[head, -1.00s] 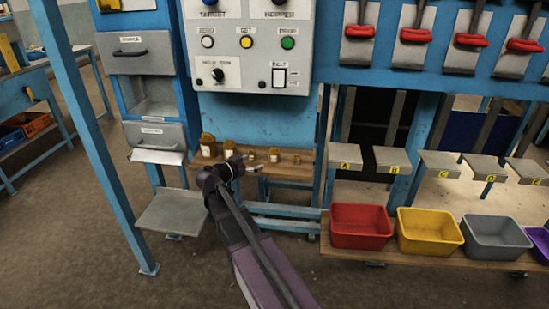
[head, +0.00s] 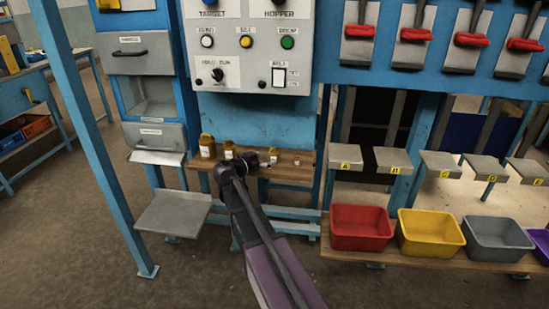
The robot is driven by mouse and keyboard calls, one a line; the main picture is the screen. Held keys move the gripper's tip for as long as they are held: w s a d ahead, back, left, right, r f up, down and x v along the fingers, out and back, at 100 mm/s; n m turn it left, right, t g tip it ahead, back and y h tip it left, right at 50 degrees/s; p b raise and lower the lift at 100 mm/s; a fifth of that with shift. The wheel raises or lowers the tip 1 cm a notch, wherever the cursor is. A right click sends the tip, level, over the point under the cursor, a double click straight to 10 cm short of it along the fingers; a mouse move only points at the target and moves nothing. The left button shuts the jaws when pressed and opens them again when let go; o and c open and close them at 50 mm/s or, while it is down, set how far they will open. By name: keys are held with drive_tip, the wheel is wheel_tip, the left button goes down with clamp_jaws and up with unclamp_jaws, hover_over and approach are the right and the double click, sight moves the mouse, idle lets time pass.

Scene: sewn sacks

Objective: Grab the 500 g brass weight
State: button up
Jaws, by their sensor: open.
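Several brass weights stand in a row on a wooden shelf (head: 292,173) under the control panel, getting smaller from left to right. The largest brass weight (head: 207,146), with a pale label, is at the left end. A second, smaller brass weight (head: 229,149) stands to its right. Smaller weights (head: 273,156) are further right. The markings are too small to read, so I cannot tell which is 500 g. My gripper (head: 262,166) is open at the shelf, right of the two largest weights. My wrist hides part of the row, and contact with a weight cannot be made out.
The control panel (head: 248,45) hangs above the shelf. A blue post (head: 88,130) and a grey tray (head: 172,213) are to the left. Red (head: 361,228), yellow (head: 430,232) and grey (head: 497,235) bins stand on a low bench to the right. Bare floor lies in front.

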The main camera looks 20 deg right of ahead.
sight(270, 158)
drive_tip(key=x, duration=0.1)
drive_tip(key=b+x, duration=0.1)
drive_tip(key=x, duration=0.1)
drive_tip(key=shift+w+d+f, duration=0.2)
drive_tip(key=shift+f, duration=0.2)
drive_tip(key=shift+w+d, duration=0.25)
drive_tip(key=shift+d, duration=0.4)
clamp_jaws()
drive_tip(key=shift+r, duration=0.1)
drive_tip(key=shift+r, duration=0.2)
drive_tip(key=f+v, duration=0.3)
drive_tip(key=v, duration=1.4)
drive_tip(key=shift+s+a+f, duration=0.2)
drive_tip(key=shift+s+a, duration=0.1)
drive_tip(key=shift+a, duration=0.35)
